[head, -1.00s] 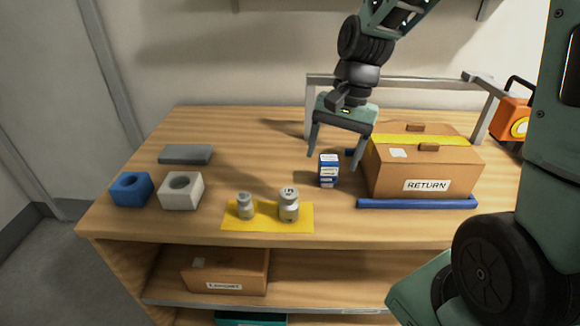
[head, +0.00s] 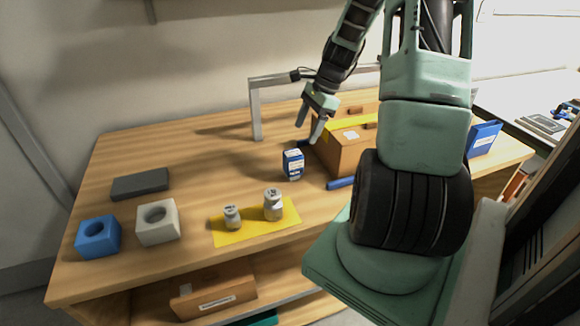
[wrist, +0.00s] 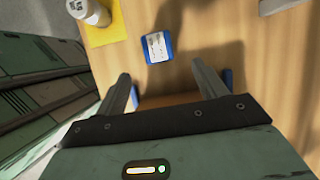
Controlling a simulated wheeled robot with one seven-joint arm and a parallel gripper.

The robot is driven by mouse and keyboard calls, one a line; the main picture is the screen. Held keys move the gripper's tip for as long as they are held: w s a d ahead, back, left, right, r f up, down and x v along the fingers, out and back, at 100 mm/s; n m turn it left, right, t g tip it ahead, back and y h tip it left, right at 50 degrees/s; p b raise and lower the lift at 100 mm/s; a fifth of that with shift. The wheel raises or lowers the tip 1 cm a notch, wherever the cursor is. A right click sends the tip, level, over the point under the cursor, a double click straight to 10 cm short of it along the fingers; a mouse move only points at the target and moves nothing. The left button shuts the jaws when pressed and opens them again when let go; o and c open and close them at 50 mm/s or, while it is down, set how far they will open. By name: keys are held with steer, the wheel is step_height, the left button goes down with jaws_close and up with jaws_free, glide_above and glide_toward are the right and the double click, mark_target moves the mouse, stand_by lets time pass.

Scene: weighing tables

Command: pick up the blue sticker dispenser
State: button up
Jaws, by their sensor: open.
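The blue sticker dispenser appears to be the small blue-and-white box (head: 293,164) standing upright on the wooden table, left of the carton. In the wrist view its white-labelled face (wrist: 156,47) shows just beyond my fingertips, roughly between their lines. My gripper (head: 309,132) is open and empty, above and slightly behind and to the right of the dispenser. In the wrist view both fingers (wrist: 161,72) are spread apart, with neither touching the dispenser.
A taped carton (head: 340,153) stands close on the right, with a blue bar (head: 341,183) at its base. Metal weights (head: 273,205) stand on a yellow mat (head: 228,237) in front. A blue holed block (head: 97,237), white holed block (head: 158,222) and grey slab (head: 140,184) are left. A metal frame (head: 256,112) stands behind.

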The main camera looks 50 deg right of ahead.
mark_target(296, 152)
steer(key=x, duration=0.6)
steer(key=shift+a+f+p, duration=0.15)
steer(key=shift+f+p, duration=0.25)
steer(key=shift+p+x, duration=0.75)
steer(key=shift+x, duration=2)
steer(key=shift+s, duration=0.15)
steer(key=c, duration=1.2)
steer(key=shift+o, duration=0.2)
step_height(296, 152, up, 10)
steer(key=shift+b, duration=0.75)
